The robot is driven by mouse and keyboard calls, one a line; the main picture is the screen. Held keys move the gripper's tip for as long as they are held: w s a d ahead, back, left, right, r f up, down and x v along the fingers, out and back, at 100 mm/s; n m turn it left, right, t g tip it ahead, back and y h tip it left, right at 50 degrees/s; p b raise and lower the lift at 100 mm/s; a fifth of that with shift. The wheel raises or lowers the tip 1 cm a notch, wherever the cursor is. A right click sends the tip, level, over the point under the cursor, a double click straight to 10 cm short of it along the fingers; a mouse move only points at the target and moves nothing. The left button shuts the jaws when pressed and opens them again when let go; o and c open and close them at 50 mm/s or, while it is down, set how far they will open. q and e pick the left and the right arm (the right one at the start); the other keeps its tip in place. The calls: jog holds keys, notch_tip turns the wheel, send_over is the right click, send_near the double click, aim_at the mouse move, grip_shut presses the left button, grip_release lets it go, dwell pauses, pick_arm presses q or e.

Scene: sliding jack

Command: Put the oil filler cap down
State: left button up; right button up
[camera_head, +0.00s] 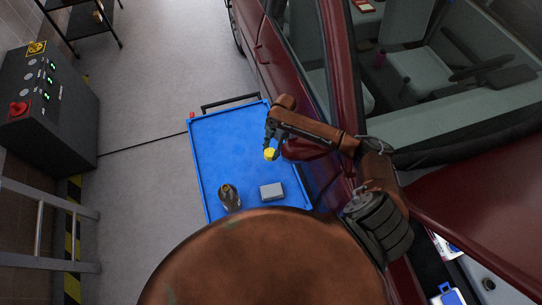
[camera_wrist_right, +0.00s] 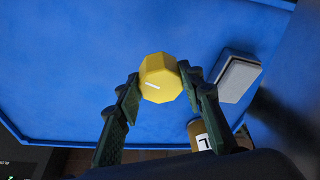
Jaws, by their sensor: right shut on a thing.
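The yellow oil filler cap (camera_head: 270,154) is in my right gripper (camera_head: 271,146), over the blue cart top (camera_head: 215,148). In the right wrist view the cap (camera_wrist_right: 160,79) is a faceted yellow piece with a white mark, between the fingertips of my right gripper (camera_wrist_right: 160,84). The gripper is shut on it. The cap appears to be above the blue surface; I cannot tell the exact gap. My left gripper is not in view.
A grey box (camera_head: 271,192) and a bottle (camera_head: 229,197) stand at the cart's near end. The red car (camera_head: 275,75) borders the cart on the right. The cart's far and middle parts are clear. A control cabinet (camera_head: 45,105) stands at left.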

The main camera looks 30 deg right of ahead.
aim_at(271, 157)
jog(key=shift+f, duration=2.6)
jog(key=shift+f, duration=0.15)
jog(key=o, duration=1.4)
jog(key=v, duration=1.2)
jog(key=shift+b, duration=0.3)
jog(key=shift+w, duration=0.1)
